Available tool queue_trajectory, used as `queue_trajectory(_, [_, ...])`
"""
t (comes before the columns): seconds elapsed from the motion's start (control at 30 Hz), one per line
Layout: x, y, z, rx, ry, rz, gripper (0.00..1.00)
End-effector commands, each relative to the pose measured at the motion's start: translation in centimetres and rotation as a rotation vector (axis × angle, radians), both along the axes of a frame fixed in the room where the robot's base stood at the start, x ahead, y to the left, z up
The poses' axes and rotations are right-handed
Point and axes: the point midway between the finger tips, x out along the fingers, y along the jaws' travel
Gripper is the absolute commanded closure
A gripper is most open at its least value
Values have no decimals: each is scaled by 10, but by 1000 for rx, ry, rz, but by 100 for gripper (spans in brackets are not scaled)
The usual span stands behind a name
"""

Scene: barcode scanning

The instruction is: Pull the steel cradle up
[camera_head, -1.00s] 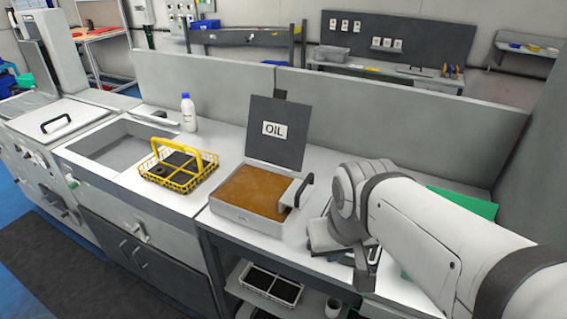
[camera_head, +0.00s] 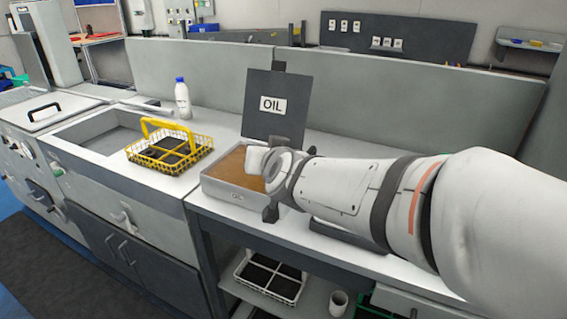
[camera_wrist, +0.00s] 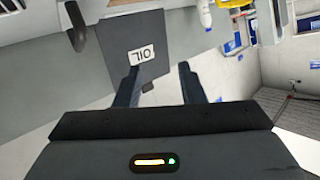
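A grey tray (camera_head: 231,193) of brown oil stands on the bench, with its dark lid panel (camera_head: 276,108) marked OIL raised behind it. The steel cradle at the tray's right side is hidden behind my arm in the head view. In the wrist view a dark curved handle (camera_wrist: 75,26) shows at the upper left and looks like the cradle's. My gripper (camera_wrist: 160,80) is open, with a clear gap between its two dark fingers. The handle lies outside that gap, to the left of the fingers. In the head view my gripper is over the tray's right part, largely hidden by my wrist.
A yellow wire basket (camera_head: 168,154) with an upright handle stands left of the tray, beside a sink basin (camera_head: 98,140). A white bottle (camera_head: 182,100) with a blue cap stands behind. A grey partition (camera_head: 390,108) closes the bench's rear. A crate (camera_head: 270,281) sits on the lower shelf.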

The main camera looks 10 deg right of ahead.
Motion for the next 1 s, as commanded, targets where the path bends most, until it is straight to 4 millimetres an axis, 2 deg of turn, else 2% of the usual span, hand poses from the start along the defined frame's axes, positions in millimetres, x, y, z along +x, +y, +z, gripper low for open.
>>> queue_trajectory(0.03, [11, 1, -21, 6, -56, -51, 64])
queue_trajectory(0.2, [31, -16, -42, -9, -217, -292, 64])
queue_trajectory(0.5, [21, -44, -77, -103, -304, -633, 64])
queue_trajectory(0.73, [20, -53, -82, -132, -309, -707, 64])
queue_trajectory(1.0, [54, -78, -82, -131, -310, -709, 64])
